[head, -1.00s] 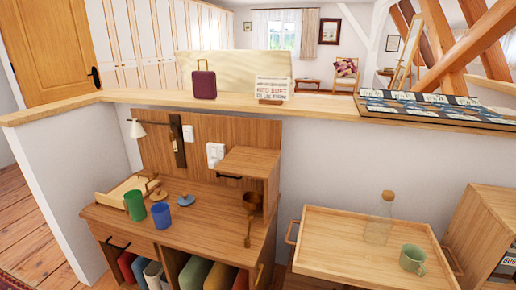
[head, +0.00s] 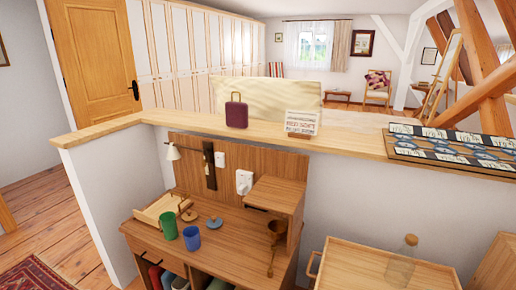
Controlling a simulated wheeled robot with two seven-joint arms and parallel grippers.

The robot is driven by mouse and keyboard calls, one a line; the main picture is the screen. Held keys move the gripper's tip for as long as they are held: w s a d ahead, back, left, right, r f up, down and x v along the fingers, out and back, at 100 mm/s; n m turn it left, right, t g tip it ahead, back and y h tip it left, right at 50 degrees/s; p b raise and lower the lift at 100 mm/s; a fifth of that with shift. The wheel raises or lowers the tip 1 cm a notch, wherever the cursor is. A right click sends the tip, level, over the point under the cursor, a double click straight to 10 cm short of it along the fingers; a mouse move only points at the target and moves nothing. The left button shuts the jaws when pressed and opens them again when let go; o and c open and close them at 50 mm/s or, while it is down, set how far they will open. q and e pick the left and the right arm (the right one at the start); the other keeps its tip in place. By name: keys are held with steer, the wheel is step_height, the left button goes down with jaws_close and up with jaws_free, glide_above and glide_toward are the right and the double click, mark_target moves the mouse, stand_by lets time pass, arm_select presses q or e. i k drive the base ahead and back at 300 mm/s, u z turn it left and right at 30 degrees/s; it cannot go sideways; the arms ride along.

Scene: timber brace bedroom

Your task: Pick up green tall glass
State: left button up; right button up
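A green tall glass (head: 168,226) stands upright on the wooden desk (head: 222,254), near its left front. A shorter blue glass (head: 191,238) stands just to its right, closer to the front edge. A small blue-grey object (head: 214,222) with an upright stem sits behind the blue glass. Neither of my grippers shows in the head view.
A light wooden tray (head: 160,208) lies behind the green glass, and a wall lamp (head: 173,152) hangs above it. A low shelf box (head: 275,194) stands at the desk's right. A tray table (head: 345,268) with a glass bottle (head: 402,262) is at lower right. Floor (head: 50,225) is open at left.

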mark_target(170, 226)
steer(key=u, duration=1.85)
steer(key=i, duration=1)
steer(key=z, duration=2.55)
